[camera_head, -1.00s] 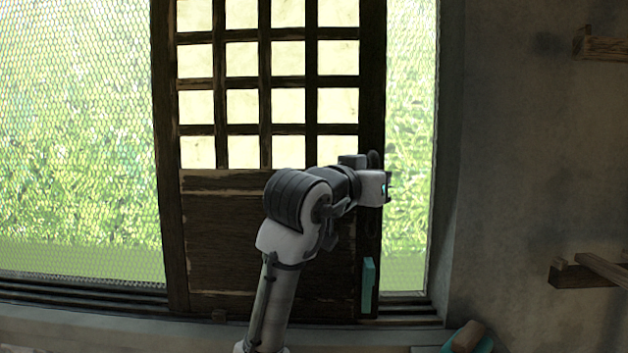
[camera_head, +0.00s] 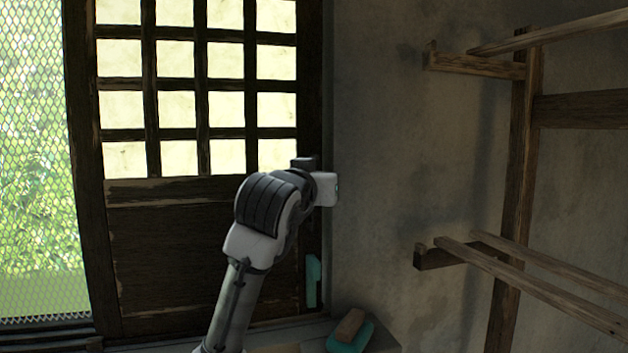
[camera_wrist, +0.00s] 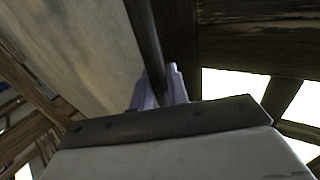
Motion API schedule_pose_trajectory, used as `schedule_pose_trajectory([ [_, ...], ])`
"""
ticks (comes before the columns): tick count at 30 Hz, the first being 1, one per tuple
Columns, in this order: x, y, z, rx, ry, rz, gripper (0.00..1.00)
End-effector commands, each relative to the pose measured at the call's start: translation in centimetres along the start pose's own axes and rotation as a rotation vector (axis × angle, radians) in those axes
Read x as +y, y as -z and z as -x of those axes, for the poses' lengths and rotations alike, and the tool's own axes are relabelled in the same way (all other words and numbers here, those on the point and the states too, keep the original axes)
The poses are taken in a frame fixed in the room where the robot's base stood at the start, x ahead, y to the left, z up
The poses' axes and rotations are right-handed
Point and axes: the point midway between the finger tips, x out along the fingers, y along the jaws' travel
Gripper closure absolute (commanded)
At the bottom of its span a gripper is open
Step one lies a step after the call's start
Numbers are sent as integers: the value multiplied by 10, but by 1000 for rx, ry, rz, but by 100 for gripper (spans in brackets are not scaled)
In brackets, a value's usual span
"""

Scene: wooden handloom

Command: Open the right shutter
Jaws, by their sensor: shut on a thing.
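The right shutter (camera_head: 150,240) is a dark wooden panel with a grid of pale panes above and solid boards below. In the head view its right edge stands close to the right wall, with no mesh showing between them. My gripper (camera_head: 328,189) is at that right edge, about mid-height; its fingertips are hard to make out there. In the wrist view my gripper (camera_wrist: 160,88) has its two pale fingers on either side of a dark upright bar (camera_wrist: 145,35), shut on it. The bar seems to be the shutter's edge or handle; I cannot tell which.
Bright mesh window (camera_head: 35,150) shows left of the shutter. A teal piece (camera_head: 313,280) is low on the shutter's right edge. A brown block (camera_head: 351,324) and a teal item (camera_head: 350,340) lie at the sill's right end. A wooden frame (camera_head: 515,180) with rails stands at right.

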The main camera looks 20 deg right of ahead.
Motion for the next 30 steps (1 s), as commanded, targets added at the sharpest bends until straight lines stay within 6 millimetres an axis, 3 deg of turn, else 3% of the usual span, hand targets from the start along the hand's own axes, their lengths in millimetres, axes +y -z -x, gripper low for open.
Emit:
schedule_pose_trajectory([
  [1, 1, 1, 0, 3, -1, -1, 100],
  [2, 1, 1, 0, 3, -1, -1, 80],
  [6, 0, 1, 0, 2, -1, 0, 65],
  [17, -1, 0, 7, 2, 1, 0, 65],
  [23, 0, -2, 42, 6, 0, -1, 65],
  [30, 0, -1, 97, 6, 1, -2, 65],
])
